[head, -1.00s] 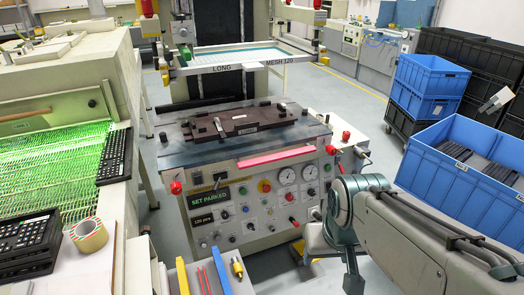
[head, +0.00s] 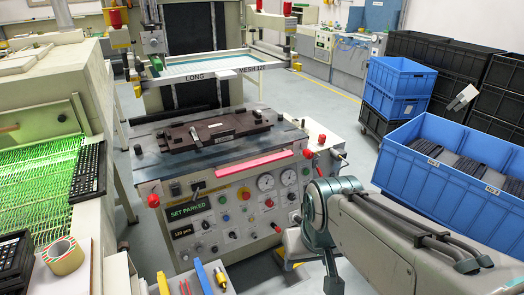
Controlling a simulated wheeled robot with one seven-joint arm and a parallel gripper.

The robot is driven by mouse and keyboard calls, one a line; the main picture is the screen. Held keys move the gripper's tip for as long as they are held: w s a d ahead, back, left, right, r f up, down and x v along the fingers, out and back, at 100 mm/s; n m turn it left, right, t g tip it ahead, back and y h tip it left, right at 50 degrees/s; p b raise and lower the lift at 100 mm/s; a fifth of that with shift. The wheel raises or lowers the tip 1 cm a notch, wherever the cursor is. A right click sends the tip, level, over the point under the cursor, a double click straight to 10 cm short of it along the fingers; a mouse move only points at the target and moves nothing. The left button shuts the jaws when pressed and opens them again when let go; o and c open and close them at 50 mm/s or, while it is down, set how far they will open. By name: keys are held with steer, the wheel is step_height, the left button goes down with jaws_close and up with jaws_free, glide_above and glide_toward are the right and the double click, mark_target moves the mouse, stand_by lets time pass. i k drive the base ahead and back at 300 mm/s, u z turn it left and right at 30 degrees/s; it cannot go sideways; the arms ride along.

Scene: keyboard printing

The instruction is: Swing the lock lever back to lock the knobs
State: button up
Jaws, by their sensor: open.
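The printing machine (head: 225,172) stands in the middle, with a dark jig (head: 222,133) on its top. Its front panel carries several small knobs, two round gauges (head: 265,182) and a display (head: 189,208) reading SET PARKED. A small dark lever-like part (head: 197,190) shows on the panel above the display. Another handle (head: 341,158) sticks out at the machine's right side. I cannot tell which of these is the lock lever, or how it is set. My arm comes in from the lower right, in front of the machine's right side.
A green-lit conveyor (head: 38,165) and a tape roll (head: 63,256) are at the left. A screen frame (head: 210,70) is above and behind the machine. Blue crates (head: 460,150) and black crates (head: 415,52) stand at the right. Several tools (head: 205,277) lie at the bottom.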

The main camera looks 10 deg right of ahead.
mark_target(194, 199)
steer(key=k, duration=0.5)
steer(key=z, duration=1.05)
steer(key=i, duration=1.3)
steer(key=u, duration=1.45)
steer(key=i, duration=1)
